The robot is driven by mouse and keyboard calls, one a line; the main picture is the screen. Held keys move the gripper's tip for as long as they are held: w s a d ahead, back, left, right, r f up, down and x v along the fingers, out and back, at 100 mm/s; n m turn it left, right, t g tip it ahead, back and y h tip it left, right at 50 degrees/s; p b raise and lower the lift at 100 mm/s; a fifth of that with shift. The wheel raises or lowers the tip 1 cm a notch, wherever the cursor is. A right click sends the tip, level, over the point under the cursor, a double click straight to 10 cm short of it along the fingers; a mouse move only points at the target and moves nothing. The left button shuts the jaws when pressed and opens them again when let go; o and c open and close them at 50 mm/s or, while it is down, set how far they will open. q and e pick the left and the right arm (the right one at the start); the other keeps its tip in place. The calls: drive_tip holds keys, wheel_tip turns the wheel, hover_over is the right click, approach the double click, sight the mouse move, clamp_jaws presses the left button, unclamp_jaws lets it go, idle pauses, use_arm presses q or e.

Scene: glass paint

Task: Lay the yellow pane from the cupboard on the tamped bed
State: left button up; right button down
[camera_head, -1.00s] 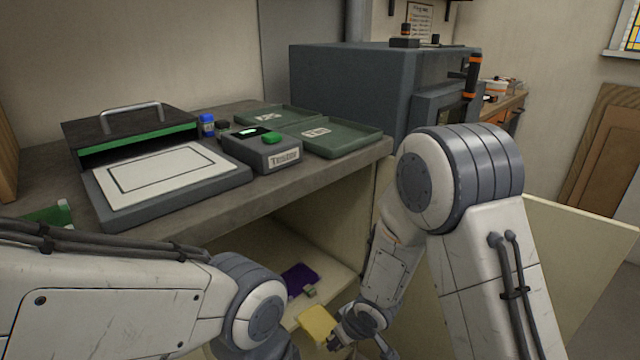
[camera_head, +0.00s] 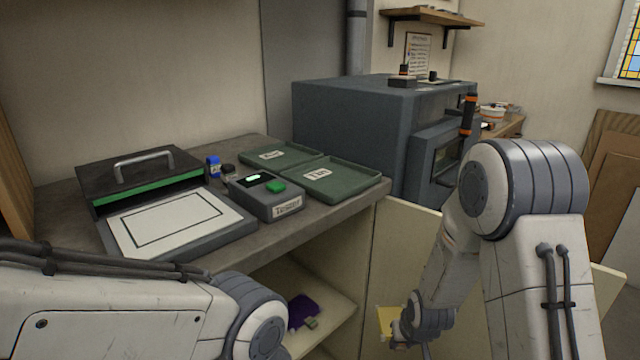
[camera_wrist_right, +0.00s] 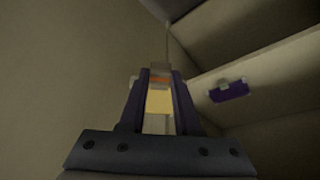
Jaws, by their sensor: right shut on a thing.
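The yellow pane (camera_head: 387,322) is in my right gripper (camera_head: 402,335), in front of the cupboard's pale open door. In the right wrist view the yellow pane (camera_wrist_right: 158,102) shows between the fingers of the right gripper (camera_wrist_right: 158,88), which is shut on it. The tamped bed looks to be the white rectangle with a dark outline (camera_head: 172,220) in the grey frame on the bench; nothing lies on it. A purple pane (camera_head: 302,311) lies on the cupboard shelf (camera_head: 335,318), and the purple pane (camera_wrist_right: 229,91) also shows in the right wrist view. My left gripper is out of view.
A tester box (camera_head: 266,193) and two green trays (camera_head: 345,182) stand right of the bed. A black lid with a handle (camera_head: 140,172) is behind it. A large grey kiln-like box (camera_head: 345,125) stands at the back. The cupboard door (camera_head: 405,225) hangs open.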

wheel_tip(320, 180, up, 22)
drive_tip(key=s+p, duration=0.2)
drive_tip(key=p, duration=1.6)
drive_tip(key=shift+s+r, duration=0.15)
drive_tip(key=shift+s, duration=0.25)
